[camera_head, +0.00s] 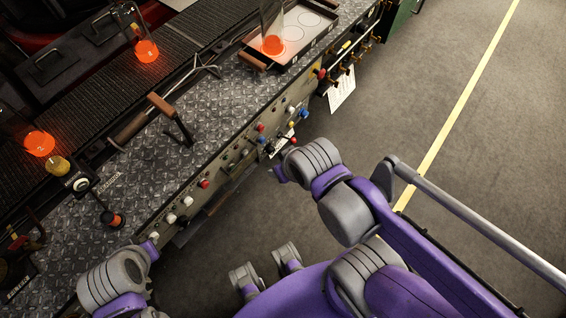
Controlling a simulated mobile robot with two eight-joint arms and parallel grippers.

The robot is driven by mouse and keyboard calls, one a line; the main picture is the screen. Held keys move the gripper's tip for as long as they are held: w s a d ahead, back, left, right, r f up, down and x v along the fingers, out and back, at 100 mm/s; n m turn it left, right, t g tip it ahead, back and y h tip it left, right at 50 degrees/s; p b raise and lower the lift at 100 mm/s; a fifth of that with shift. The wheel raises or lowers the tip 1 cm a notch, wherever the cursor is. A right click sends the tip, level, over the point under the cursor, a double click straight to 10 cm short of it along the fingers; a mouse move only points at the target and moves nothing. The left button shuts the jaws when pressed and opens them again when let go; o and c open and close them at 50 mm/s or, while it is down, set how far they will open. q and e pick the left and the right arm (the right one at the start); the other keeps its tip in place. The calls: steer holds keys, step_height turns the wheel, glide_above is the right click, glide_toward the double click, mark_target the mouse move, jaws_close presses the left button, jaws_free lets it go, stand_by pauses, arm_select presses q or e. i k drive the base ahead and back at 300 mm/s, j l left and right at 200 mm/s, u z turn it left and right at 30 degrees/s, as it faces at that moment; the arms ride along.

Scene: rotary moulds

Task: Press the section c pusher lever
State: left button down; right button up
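A lever with a brown wooden handle (160,104) stands on the diamond-plate deck, left of the middle. A second lever with a yellowish knob (57,165) stands at the far left, beside a small printed label. The labels are too small to read, so I cannot tell which lever is section c's. My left gripper (151,247) shows only as a small purple part close to the front panel at lower left, mostly hidden by my wrist. My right gripper (279,174) shows as a small purple tip in front of the panel. The fingers of both are unclear.
The front panel (232,158) carries several coloured buttons and knobs. Glowing orange pieces sit on the dark conveyor (97,78) and on a white tray (322,22). A paper sheet (341,90) hangs at the panel's right. The grey floor (430,70) at right is clear, with a yellow line.

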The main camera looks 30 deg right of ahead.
mark_target(292, 140)
steer(key=z, duration=1.35)
steer(key=l+z, duration=0.1)
steer(key=l, duration=0.2)
steer(key=i+l+z, duration=0.1)
steer(key=l, duration=0.25)
steer(key=i+l+z, duration=0.1)
steer(key=l, duration=0.2)
